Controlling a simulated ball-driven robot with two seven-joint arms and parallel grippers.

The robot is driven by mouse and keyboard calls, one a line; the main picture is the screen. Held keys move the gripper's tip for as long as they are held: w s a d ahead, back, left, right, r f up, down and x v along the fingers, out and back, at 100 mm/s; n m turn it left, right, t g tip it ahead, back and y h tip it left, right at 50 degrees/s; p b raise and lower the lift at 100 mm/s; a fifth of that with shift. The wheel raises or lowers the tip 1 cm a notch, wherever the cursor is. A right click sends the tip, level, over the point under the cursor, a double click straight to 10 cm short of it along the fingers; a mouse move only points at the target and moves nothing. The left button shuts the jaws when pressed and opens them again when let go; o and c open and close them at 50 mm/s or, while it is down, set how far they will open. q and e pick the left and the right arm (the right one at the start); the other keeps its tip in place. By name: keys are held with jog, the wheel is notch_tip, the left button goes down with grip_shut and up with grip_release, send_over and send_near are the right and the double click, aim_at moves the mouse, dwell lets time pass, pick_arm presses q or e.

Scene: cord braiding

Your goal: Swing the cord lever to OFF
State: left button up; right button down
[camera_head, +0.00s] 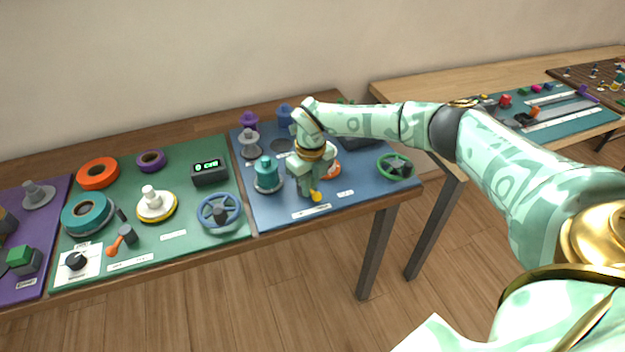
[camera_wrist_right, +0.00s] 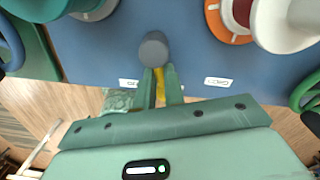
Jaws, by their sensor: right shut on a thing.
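A lever with a yellow handle (camera_head: 316,197) sits near the front edge of the blue mat (camera_head: 355,199). In the right wrist view its round grey hub (camera_wrist_right: 153,48) shows just ahead of the fingers, and the yellow handle (camera_wrist_right: 160,86) lies between them. My right gripper (camera_head: 309,188) is over the lever, shut on the handle; its two fingers also show in the right wrist view (camera_wrist_right: 160,80). The gripper hides the hub in the head view. White labels (camera_wrist_right: 129,83) lie close to the lever, too small to read. My left gripper is not in view.
A teal spool (camera_head: 266,174) stands left of my right gripper. A green handwheel (camera_head: 395,166) is to the right, a blue handwheel (camera_head: 219,213) on the green mat to the left. An orange-handled lever (camera_head: 116,245) is farther left. The floor is clear in front.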

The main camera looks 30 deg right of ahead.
jog(key=m+p, duration=0.2)
jog(key=shift+a+r+m+p, duration=0.3)
jog(key=shift+a+m, duration=0.05)
jog(key=shift+m, duration=0.05)
jog(key=m+p, duration=0.2)
jog(key=shift+w+a+m, duration=0.1)
jog(key=shift+a+m, duration=0.2)
jog(key=m+p, duration=0.1)
jog(key=m, duration=0.2)
jog(key=shift+w+a+f+p, duration=0.15)
jog(key=shift+w+a+p, duration=0.05)
jog(key=shift+a+p, duration=0.15)
pick_arm(q)
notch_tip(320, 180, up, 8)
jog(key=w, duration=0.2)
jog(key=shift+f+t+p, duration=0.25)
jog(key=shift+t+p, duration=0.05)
jog(key=shift+p, duration=0.05)
pick_arm(e)
jog(key=shift+w+a+f+m, duration=0.1)
jog(key=shift+m, duration=0.8)
jog(key=c, duration=1.5)
grip_release()
